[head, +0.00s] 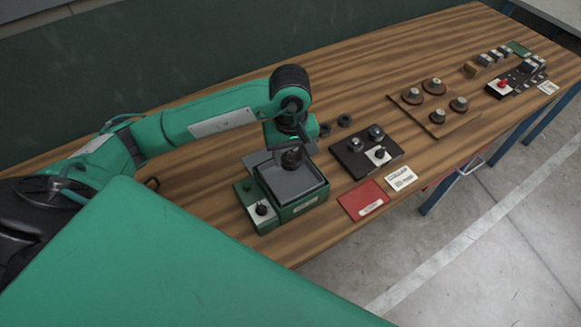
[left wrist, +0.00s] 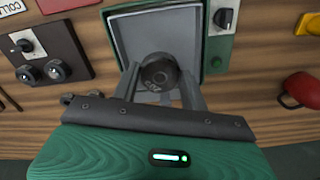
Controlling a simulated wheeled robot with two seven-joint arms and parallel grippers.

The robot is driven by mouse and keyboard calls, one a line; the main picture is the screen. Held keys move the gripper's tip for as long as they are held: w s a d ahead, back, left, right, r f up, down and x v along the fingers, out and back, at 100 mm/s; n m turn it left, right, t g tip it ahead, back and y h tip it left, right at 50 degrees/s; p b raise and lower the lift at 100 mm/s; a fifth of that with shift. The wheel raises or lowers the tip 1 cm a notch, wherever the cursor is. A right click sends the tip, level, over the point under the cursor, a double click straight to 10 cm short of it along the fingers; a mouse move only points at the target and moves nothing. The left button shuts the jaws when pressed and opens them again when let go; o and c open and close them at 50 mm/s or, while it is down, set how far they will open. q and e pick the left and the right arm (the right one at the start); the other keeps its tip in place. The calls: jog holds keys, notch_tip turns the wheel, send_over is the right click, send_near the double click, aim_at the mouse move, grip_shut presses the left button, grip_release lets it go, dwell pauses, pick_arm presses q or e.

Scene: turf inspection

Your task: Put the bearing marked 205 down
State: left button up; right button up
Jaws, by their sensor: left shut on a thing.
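My left gripper (head: 291,167) is shut on a dark round bearing (left wrist: 159,73), seen between the two grey fingers in the left wrist view. Its face has a small marking that I cannot read for sure. The bearing also shows in the head view (head: 292,157), partly hidden by the gripper. It is over a green box with a grey, shallow tray-like top (head: 310,187); the tray also shows in the left wrist view (left wrist: 125,35). I cannot tell whether the bearing touches the tray floor. My right gripper is not in view.
A green panel with a black knob (head: 261,209) adjoins the tray. Two dark rings (head: 344,120) lie behind it. A dark board with knobs (head: 349,160), a red card (head: 362,200) and a white label (head: 401,179) are to its right. Beyond is a wooden board with several discs (head: 411,116).

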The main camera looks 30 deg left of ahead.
aim_at(291, 179)
pick_arm(q)
notch_tip(291, 179, down, 3)
jog(key=shift+r, duration=0.1)
notch_tip(291, 179, down, 4)
jog(key=shift+r+p, duration=0.2)
jog(key=shift+p, duration=0.5)
jog(key=shift+f, duration=0.25)
jog(key=o, duration=1.1)
jog(key=shift+r, duration=0.25)
notch_tip(291, 179, up, 10)
jog(key=b, duration=0.3)
jog(key=shift+r+b, duration=0.15)
jog(key=shift+b, duration=0.15)
jog(key=shift+r, duration=0.75)
